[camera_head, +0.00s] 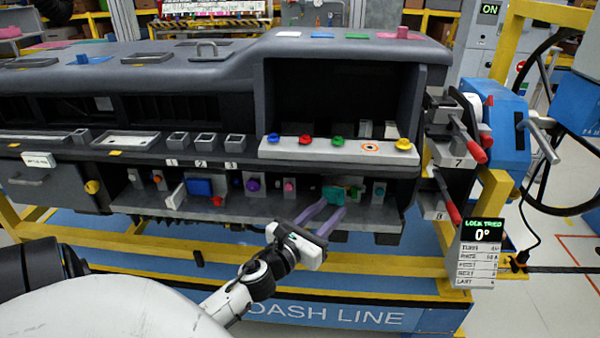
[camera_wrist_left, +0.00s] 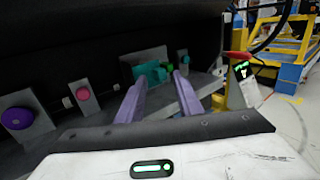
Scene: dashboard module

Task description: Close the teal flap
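The teal flap (camera_head: 333,194) is on the lower shelf of the dashboard module, right of centre. In the left wrist view the teal flap (camera_wrist_left: 150,72) shows just beyond the fingertips, in front of a grey plate. My left gripper (camera_head: 332,207) is open, with its two purple fingers apart and pointing at the flap. In the left wrist view the left gripper (camera_wrist_left: 159,79) has nothing between its fingers. I cannot tell whether a fingertip touches the flap. My right gripper is not in view.
On the same shelf stand a purple knob (camera_head: 252,184), a pink knob (camera_head: 290,186) and a blue block (camera_head: 199,187). A dark ledge (camera_wrist_left: 220,30) overhangs the shelf. Red-handled levers (camera_head: 477,155) are at the right.

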